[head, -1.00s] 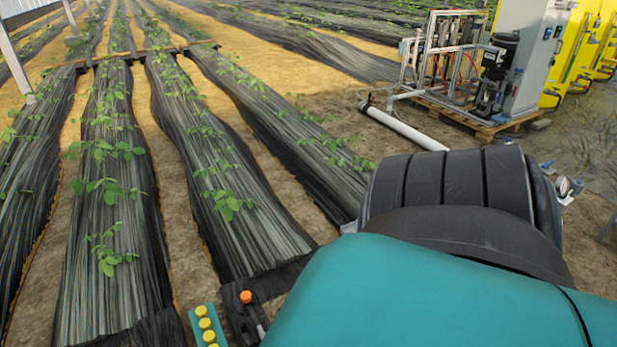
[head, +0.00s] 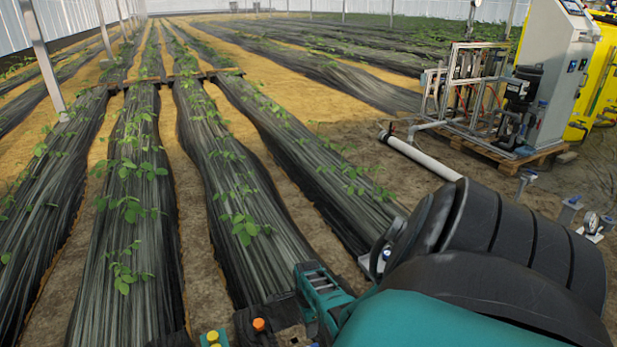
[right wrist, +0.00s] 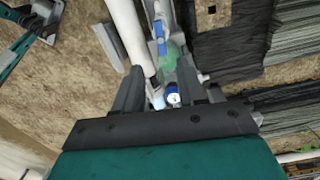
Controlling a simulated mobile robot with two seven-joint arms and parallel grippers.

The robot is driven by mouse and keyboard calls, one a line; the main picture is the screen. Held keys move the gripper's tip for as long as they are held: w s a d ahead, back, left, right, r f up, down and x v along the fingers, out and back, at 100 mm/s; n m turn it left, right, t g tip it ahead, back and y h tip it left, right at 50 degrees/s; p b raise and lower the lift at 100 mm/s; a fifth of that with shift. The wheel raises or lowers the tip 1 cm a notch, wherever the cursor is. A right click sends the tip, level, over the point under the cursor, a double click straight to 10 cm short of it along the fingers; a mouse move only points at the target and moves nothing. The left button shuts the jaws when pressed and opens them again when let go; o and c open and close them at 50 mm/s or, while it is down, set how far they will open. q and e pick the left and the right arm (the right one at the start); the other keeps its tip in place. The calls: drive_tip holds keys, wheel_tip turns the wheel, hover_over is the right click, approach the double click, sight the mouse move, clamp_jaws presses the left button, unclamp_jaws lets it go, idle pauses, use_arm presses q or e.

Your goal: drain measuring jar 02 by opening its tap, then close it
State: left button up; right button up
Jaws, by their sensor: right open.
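My right gripper (right wrist: 160,92) is open in the right wrist view, with one dark finger on each side of a greenish clear tube (right wrist: 168,66), which looks like a measuring jar. Blue fittings (right wrist: 160,35) show along its far part, and a round white-and-blue piece (right wrist: 173,98) sits near the finger bases. I cannot tell which piece is the tap, whether a finger touches anything, or read a number. In the head view my right arm covers the lower right and largely hides its hand. I do not make out my left gripper.
A white pipe (right wrist: 124,28) runs close beside the tube. In the head view a pump skid (head: 480,95) stands on a pallet at the back right, with a white pipe (head: 420,157) before it. Plant rows under black film (head: 140,240) fill the left.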

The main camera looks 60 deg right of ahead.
wheel_tip(320, 180, down, 8)
drive_tip(key=b, duration=0.5)
drive_tip(key=shift+r, duration=0.2)
wheel_tip(320, 180, down, 2)
drive_tip(key=shift+f+b, duration=0.1)
drive_tip(key=shift+b, duration=0.95)
drive_tip(key=shift+f+b, duration=0.25)
drive_tip(key=shift+b, duration=0.05)
drive_tip(key=shift+f, duration=0.35)
use_arm(q)
wheel_tip(320, 180, down, 6)
drive_tip(key=d, duration=0.1)
drive_tip(key=shift+w+d+h+b, duration=0.3)
drive_tip(key=shift+w+d+h, duration=0.05)
drive_tip(key=shift+h, duration=0.05)
drive_tip(key=shift+a+f, duration=0.15)
drive_tip(key=shift+a, duration=0.05)
use_arm(e)
clamp_jaws()
